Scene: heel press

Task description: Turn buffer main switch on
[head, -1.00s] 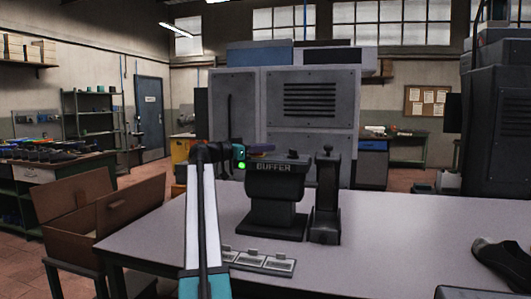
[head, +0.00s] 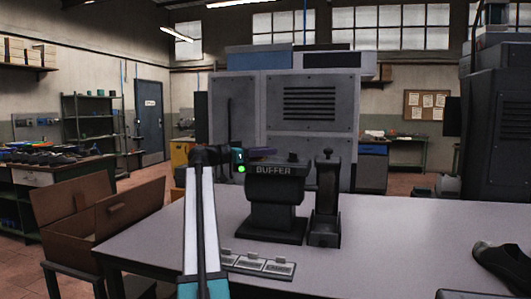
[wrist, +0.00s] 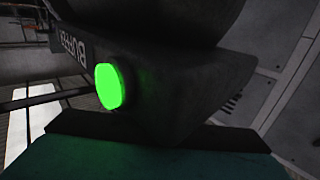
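The black buffer (head: 272,208), with its name on the front, stands upright on the grey table. A round green light or button (head: 241,169) glows at its left side; it is large and lit in the wrist view (wrist: 108,87). I cannot tell whether this is the main switch itself. My gripper (head: 238,156) is at the buffer's upper left, close to the green light. In the wrist view, dark and teal parts of my gripper (wrist: 150,150) fill the bottom edge. Whether it touches the buffer, and how its fingers stand, is unclear.
A dark post-like device (head: 325,205) stands just right of the buffer. Several small labelled plates (head: 262,264) lie in front of it. A dark shoe (head: 500,265) is at the table's right. An open brown box (head: 125,215) stands left of the table (head: 400,240). The table's middle right is clear.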

